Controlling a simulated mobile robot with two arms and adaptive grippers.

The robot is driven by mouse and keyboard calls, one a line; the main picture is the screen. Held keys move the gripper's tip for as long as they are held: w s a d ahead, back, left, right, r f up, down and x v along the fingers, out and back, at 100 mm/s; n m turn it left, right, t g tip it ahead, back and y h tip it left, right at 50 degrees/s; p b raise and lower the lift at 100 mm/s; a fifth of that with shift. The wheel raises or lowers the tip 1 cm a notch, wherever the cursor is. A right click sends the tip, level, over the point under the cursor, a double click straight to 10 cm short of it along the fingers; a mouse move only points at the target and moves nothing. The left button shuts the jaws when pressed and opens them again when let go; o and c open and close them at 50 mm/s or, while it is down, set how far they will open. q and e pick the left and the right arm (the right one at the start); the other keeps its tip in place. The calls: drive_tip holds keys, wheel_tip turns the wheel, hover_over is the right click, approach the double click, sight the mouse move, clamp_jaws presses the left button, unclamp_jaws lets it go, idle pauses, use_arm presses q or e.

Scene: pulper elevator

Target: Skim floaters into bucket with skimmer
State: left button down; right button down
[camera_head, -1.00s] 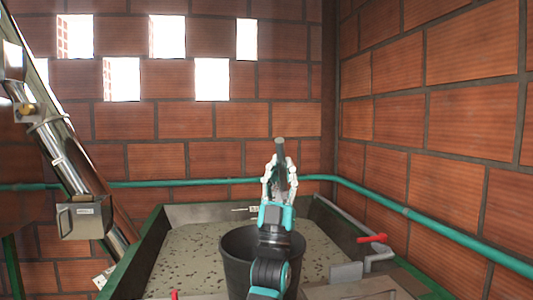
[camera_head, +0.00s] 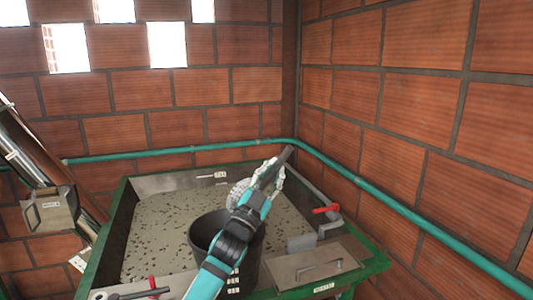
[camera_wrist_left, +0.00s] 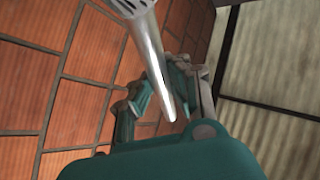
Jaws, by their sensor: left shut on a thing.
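My left gripper (camera_head: 260,184) is shut on the grey skimmer (camera_head: 279,164), above the right part of the tank (camera_head: 116,245). In the left wrist view the skimmer's metal handle (camera_wrist_left: 151,65) runs between the gripper's fingers (camera_wrist_left: 165,98). A perforated part shows at the top edge there, cut off by the frame. The dark bucket (camera_head: 204,232) stands at the tank's near side, partly hidden by my left arm. Its contents cannot be made out. Dark floaters (camera_head: 163,232) are spread over the murky liquid, mostly left of the bucket. My right gripper is not seen.
A red-handled valve (camera_head: 326,210) and pipe sit at the tank's right edge. A metal lid with a handle (camera_head: 318,264) lies at front right. A teal pipe (camera_head: 385,203) runs along the brick walls. A metal box (camera_head: 48,211) hangs below the inclined tube at left.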

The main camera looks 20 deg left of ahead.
use_arm(q)
drive_tip(key=w+d+f+m+g, duration=0.3)
drive_tip(key=f+g, duration=0.2)
drive_tip(key=shift+w+d+f+g, duration=0.15)
drive_tip(key=shift+w+f+g, duration=0.2)
drive_tip(key=shift+g, duration=0.05)
drive_tip(key=r, duration=0.1)
drive_tip(key=r+g+y, duration=0.1)
drive_tip(key=r+m, duration=0.1)
drive_tip(key=shift+w+d+g, duration=0.2)
drive_tip(key=shift+d+g, duration=0.1)
drive_tip(key=shift+g, duration=0.1)
drive_tip(key=shift+f, duration=0.1)
idle(1.0)
